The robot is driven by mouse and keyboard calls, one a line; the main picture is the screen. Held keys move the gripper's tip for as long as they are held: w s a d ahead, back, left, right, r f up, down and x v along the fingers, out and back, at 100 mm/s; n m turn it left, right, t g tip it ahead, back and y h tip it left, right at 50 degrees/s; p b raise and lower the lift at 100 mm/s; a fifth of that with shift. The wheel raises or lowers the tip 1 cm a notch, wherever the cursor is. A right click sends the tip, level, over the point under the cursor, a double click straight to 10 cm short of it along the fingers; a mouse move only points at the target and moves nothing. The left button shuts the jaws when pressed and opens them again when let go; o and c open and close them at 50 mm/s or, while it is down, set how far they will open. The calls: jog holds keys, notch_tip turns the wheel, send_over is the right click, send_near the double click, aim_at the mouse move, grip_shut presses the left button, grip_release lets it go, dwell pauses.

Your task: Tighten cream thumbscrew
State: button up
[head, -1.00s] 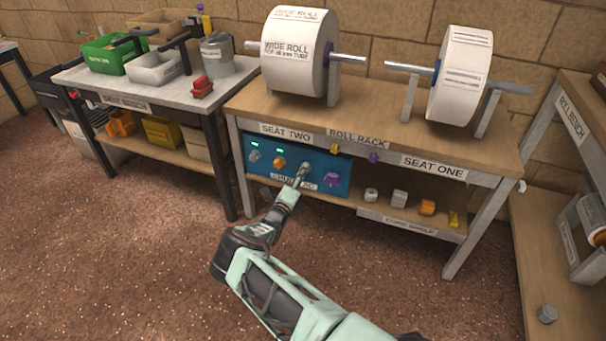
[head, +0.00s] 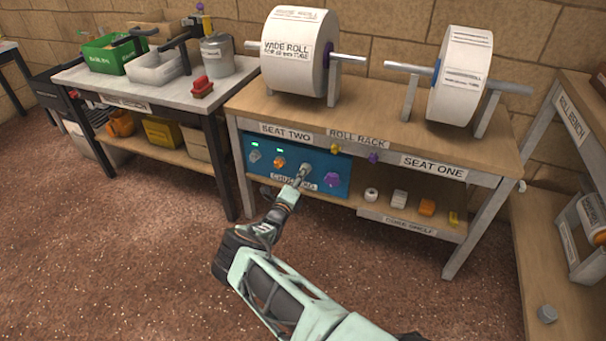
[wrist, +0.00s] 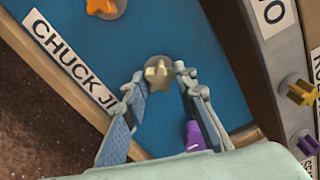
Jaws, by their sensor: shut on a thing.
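The cream thumbscrew (wrist: 158,75), star-shaped on a pale round base, is on the blue chuck panel (head: 310,160) below the roll rack. In the wrist view it lies between the fingertips of my gripper (wrist: 160,77), which is shut on it. In the head view my gripper (head: 302,172) reaches up to the panel and largely hides this thumbscrew. To its left are an orange thumbscrew (head: 279,163) and a grey one (head: 254,155), each under a lit green lamp. A purple thumbscrew (head: 332,180) is to its right; in the wrist view a finger partly covers it.
More knobs, yellow (head: 335,149) and purple (head: 374,157), sit on the rack's front edge. Cores stand on the shelf (head: 380,214) to the right. A side bench (head: 110,80) with bins is at left. The floor in front is clear.

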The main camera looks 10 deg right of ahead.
jog(key=m+p, duration=0.2)
jog(key=m, duration=1.2)
jog(key=o, duration=0.4)
grip_shut()
jog(key=m, duration=0.3)
jog(key=shift+m+p, duration=0.3)
jog(key=shift+p, duration=0.05)
jog(key=o, duration=0.7)
grip_release()
